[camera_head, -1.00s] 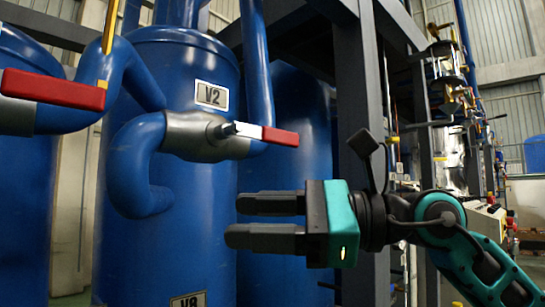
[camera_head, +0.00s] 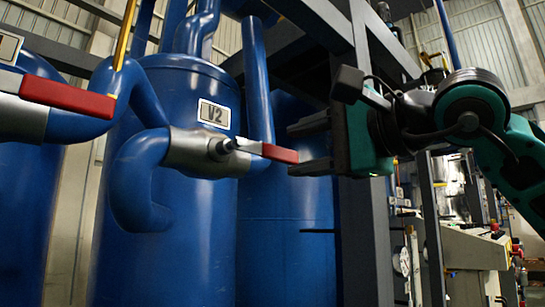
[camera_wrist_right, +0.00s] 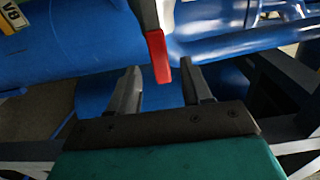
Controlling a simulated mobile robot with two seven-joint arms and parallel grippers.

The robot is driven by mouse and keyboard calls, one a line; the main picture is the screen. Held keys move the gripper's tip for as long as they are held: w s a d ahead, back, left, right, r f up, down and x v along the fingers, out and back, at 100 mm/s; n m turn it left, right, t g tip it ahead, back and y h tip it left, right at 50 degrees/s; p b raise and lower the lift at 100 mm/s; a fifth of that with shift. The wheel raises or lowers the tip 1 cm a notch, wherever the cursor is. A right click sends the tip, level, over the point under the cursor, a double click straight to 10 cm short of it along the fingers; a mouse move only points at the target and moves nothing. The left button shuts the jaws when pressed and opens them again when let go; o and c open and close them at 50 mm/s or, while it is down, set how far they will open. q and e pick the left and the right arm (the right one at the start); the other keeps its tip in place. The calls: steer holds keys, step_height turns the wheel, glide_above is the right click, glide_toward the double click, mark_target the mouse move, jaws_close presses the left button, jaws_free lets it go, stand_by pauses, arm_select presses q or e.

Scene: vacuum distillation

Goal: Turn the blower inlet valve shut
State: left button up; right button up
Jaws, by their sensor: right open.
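The valve marked V2 (camera_head: 205,150) is a silver body in a blue pipe, with a red-tipped lever (camera_head: 280,154) pointing right and slightly down. My right gripper (camera_head: 301,149) is open at the lever's free end, its fingers pointing left, one above and one below the tip. In the right wrist view the red lever tip (camera_wrist_right: 157,58) shows between the two open fingertips; I cannot tell whether it touches either. No label in view names the blower inlet valve. My left gripper is out of view.
A second red-handled valve (camera_head: 68,96) is nearer at the left. Blue tanks (camera_head: 200,240) stand behind the pipes. A dark steel post (camera_head: 365,240) rises behind my right gripper. Machinery with a beige panel (camera_head: 475,248) is at the lower right.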

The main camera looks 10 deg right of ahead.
mark_target(284, 154)
steer(key=x, duration=0.6)
steer(key=shift+w+a, duration=0.15)
steer(key=shift+w, duration=0.05)
jaws_close()
stand_by(0.4)
